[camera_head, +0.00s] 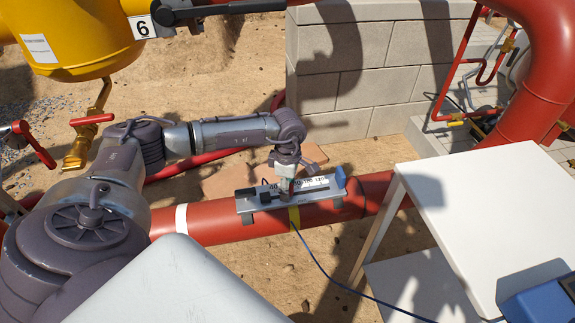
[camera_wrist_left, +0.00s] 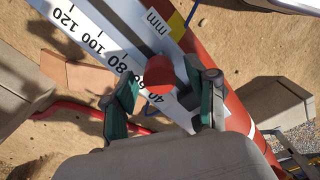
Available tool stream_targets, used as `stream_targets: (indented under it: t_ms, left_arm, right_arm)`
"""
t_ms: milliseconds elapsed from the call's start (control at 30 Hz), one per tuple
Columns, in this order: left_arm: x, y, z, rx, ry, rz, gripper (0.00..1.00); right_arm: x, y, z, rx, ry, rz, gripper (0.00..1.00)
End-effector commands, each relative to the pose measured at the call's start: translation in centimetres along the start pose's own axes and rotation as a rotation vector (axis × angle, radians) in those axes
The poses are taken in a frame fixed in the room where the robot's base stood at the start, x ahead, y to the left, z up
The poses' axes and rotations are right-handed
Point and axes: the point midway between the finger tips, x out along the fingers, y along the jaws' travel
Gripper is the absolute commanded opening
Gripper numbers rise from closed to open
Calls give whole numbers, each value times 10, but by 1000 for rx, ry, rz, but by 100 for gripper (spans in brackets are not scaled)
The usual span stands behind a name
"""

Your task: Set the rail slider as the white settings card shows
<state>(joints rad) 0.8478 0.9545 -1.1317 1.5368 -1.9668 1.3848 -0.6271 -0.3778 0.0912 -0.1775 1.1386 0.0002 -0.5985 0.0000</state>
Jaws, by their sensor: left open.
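The rail (camera_head: 328,187) is a pale bar with a printed scale, mounted along the red pipe with a blue block at its right end. In the left wrist view its scale (camera_wrist_left: 88,37) reads 120, 100, 80 and 40, with "mm" beside it. The slider's round red knob (camera_wrist_left: 159,75) stands between the fingers of my left gripper (camera_wrist_left: 163,82). The fingers are open around the knob, with gaps seemingly on both sides. In the head view my left gripper (camera_head: 287,180) points down over the rail and hides the knob. I cannot identify the settings card. My right gripper is out of view.
The red pipe (camera_head: 225,222) runs under the rail. A white table (camera_head: 480,200) stands at right with a blue device (camera_head: 540,298) on it; a blue cable (camera_head: 335,275) trails nearby. A yellow vessel (camera_head: 85,55) with an unreadable white label (camera_head: 39,48) is upper left. A block wall stands behind.

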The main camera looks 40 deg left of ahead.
Motion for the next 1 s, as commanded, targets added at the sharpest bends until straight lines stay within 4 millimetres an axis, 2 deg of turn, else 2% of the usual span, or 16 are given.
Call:
stream_targets:
  t_ms: [167,400,600,767,1000]
  left_arm:
    - [-27,1,-1,-1,0,4,57]
    - [-79,1,0,-1,-2,5,57]
    - [-108,1,0,0,-1,3,57]
    - [-117,0,0,0,0,2,57]
    - [-117,0,0,-1,0,1,57]
  right_arm:
    - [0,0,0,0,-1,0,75]
    - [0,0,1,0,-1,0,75]
    - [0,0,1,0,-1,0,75]
    - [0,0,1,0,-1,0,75]
    - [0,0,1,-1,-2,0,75]
